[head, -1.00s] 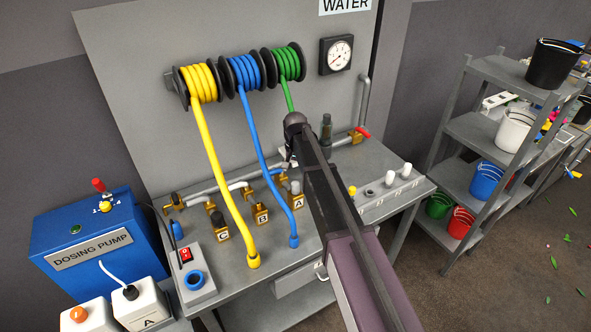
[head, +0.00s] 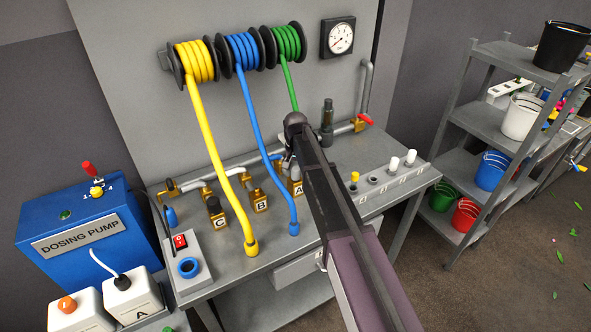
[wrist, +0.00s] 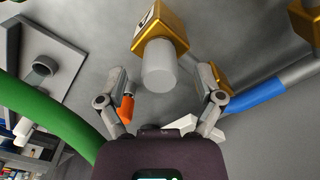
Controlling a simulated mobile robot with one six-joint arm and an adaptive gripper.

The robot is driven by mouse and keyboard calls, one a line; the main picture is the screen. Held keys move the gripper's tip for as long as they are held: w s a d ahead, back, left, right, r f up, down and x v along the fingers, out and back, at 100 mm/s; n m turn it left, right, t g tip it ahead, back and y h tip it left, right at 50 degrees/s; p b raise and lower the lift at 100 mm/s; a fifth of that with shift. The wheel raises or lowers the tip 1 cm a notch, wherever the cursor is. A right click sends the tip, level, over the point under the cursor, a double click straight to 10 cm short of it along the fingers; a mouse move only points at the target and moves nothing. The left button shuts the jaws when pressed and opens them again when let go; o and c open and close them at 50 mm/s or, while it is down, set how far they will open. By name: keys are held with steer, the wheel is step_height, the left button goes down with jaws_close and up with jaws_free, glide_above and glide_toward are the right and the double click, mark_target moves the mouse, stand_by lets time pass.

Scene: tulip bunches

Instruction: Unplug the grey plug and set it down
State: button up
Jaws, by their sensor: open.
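The grey plug (wrist: 159,68) sits in the brass fitting marked A (wrist: 162,25). In the wrist view it points toward me, between and slightly beyond my spread fingertips. My gripper (wrist: 161,78) is open, with a gap on both sides of the plug. In the head view my gripper (head: 288,160) is just above fitting A (head: 298,190), and my arm covers part of that area.
The green hose (wrist: 45,120) passes close on the left in the wrist view. Yellow (head: 222,165) and blue (head: 268,165) hoses hang left of my arm. A holder strip (head: 390,186) with small caps is at the bench's right. Bare bench top lies between.

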steer(key=shift+f, duration=0.25)
jaws_close()
stand_by(0.5)
